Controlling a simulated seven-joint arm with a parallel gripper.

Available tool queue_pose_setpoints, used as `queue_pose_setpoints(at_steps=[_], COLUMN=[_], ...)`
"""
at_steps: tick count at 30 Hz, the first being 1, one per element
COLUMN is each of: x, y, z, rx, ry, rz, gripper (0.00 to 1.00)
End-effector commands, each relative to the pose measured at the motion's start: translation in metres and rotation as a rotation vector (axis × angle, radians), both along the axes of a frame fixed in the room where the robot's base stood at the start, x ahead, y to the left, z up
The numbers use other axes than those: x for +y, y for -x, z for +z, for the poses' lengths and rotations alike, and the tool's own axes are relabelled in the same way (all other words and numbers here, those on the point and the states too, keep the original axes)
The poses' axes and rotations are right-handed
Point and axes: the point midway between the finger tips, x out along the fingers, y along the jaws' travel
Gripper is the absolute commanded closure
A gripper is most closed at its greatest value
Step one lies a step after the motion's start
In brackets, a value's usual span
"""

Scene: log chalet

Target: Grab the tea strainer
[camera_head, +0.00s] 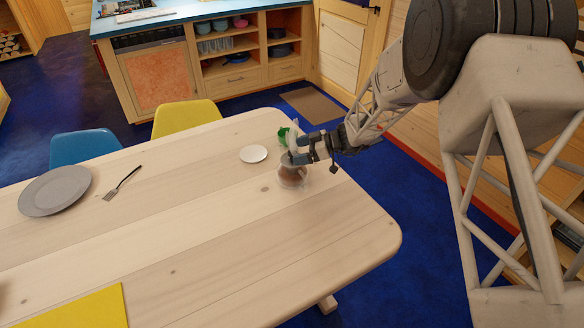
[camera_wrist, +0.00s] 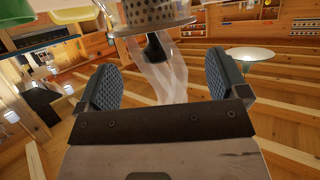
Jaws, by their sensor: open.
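A perforated metal cylinder with a flared rim, which looks like the tea strainer (camera_wrist: 172,12), shows at the top of the wrist view, cut off by the frame edge. A short black piece (camera_wrist: 155,47) is just below it. A clear, see-through shape (camera_wrist: 172,78) lies between my fingers in the picture; I cannot tell whether they touch it. My gripper (camera_wrist: 161,72) is open, its two dark ribbed pads apart. In the head view my gripper (camera_head: 300,152) is over the table's right end, beside a clear vessel with something brown inside (camera_head: 292,175). The strainer is not distinct there.
A green object (camera_head: 283,136) is just behind my gripper. A white saucer (camera_head: 253,154) lies to its left. The wooden table (camera_head: 300,235) is clear in front.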

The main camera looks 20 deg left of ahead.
Motion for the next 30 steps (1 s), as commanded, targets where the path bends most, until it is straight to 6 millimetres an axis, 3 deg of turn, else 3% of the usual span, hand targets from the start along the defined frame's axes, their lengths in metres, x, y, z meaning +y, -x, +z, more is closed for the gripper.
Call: queue_pose_setpoints(at_steps=[17, 30], x=[0.045, 0.048], y=[0.005, 0.006], z=[-0.018, -0.02], rx=[0.001, 0.0], ry=[-0.001, 0.0], rz=[0.001, 0.0], gripper=[0.08, 0.08])
